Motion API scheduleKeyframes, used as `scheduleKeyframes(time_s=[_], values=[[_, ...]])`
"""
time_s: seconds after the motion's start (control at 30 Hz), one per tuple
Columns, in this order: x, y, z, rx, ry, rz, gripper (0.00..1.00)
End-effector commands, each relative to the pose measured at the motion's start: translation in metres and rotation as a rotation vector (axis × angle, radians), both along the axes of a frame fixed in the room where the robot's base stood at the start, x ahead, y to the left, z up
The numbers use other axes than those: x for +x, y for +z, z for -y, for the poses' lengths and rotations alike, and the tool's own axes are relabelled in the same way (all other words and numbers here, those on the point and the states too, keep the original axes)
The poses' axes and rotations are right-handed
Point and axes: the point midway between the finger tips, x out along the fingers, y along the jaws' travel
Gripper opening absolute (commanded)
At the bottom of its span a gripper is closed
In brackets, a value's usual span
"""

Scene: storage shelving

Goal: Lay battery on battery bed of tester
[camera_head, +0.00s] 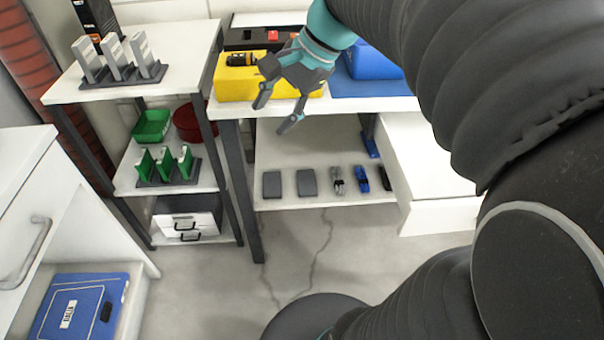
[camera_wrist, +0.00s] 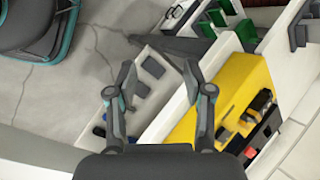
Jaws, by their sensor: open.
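A yellow block (camera_head: 232,88), which looks like the tester, stands on the white table, with a dark panel (camera_head: 262,38) and a red button behind it. A dark cylinder with an orange band (camera_head: 241,59), probably the battery, lies on top of the yellow block. The yellow block also shows in the wrist view (camera_wrist: 228,88), with a dark piece (camera_wrist: 262,99) on it. My gripper (camera_head: 277,115) is open and empty in front of the table edge, right of the cylinder and apart from it. In the wrist view my gripper (camera_wrist: 158,76) has nothing between its fingers.
A blue case (camera_head: 372,62) stands right of the yellow block. The lower shelf (camera_head: 325,150) holds two grey pads and several small items. A shelving unit (camera_head: 185,82) at left carries grey and green racks and bins. A white drawer cabinet (camera_head: 432,165) stands at right.

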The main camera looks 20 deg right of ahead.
Motion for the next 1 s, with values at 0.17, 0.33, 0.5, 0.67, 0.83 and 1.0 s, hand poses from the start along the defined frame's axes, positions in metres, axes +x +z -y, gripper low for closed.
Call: scheduleKeyframes(time_s=[0.17,0.33,0.5,0.67,0.83,1.0], values=[[-0.056,-0.029,-0.007,-0.288,0.282,0.173,0.52],[-0.096,-0.055,-0.001,-0.545,0.561,0.325,0.52],[-0.116,-0.072,0.006,-0.723,0.765,0.427,0.52],[-0.123,-0.078,0.009,-0.793,0.846,0.465,0.52],[-0.123,-0.078,0.009,-0.799,0.854,0.467,0.52],[-0.123,-0.078,0.009,-0.798,0.852,0.466,0.52]])
